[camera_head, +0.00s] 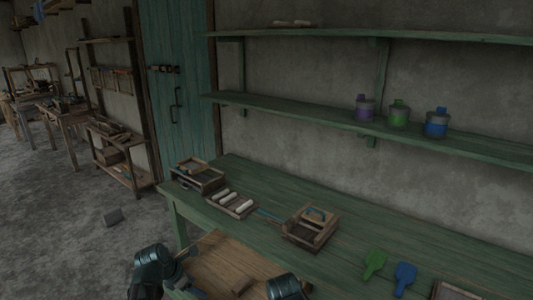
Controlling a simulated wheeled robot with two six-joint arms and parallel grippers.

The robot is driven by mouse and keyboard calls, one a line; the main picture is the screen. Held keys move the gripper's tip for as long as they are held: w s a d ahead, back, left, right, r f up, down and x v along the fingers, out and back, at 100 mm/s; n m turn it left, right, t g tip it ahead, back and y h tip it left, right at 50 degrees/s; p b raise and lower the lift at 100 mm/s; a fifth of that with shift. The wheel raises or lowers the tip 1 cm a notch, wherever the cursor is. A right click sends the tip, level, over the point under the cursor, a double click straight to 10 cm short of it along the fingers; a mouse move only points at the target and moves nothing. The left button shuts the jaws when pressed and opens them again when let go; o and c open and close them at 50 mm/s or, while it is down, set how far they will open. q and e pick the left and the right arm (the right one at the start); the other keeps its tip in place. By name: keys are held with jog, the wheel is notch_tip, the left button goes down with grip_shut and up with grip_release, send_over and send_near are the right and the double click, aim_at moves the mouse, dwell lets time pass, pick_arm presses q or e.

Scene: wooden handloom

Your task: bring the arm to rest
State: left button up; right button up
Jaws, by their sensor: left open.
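My left arm (153,266) comes in at the bottom left, in front of the green workbench (340,220). My left gripper (187,286) is low at the bottom edge, beside the left side of a wooden board (215,258). It is open, and I see nothing between its fingers. A dark rounded link of my right arm (284,288) shows at the bottom edge. My right gripper is not visible.
On the bench are a wooden box (197,176), a tray of white rolls (232,203), a wooden tool box (310,228), a green scoop (374,263) and a blue scoop (404,277). Lidded jars (398,115) stand on the shelf. A brown block (240,285) lies on the board.

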pick_arm(q)
jog(key=s+d+f+m+g+y, duration=0.1)
jog(key=s+d+m+g+y, duration=0.15)
jog(key=s+m, duration=0.7)
jog(key=s+d+f+m+g+y, duration=0.1)
jog(key=s+d+f+m, duration=0.15)
jog(key=m, duration=1.35)
jog(key=s+d+f+m+g+y+b, duration=0.1)
jog(key=s+d+f+m+b, duration=0.4)
jog(key=d+f+b, duration=0.5)
notch_tip(320, 180, up, 14)
jog(key=d+p, duration=0.1)
jog(key=p, duration=1.2)
jog(key=shift+r, duration=0.25)
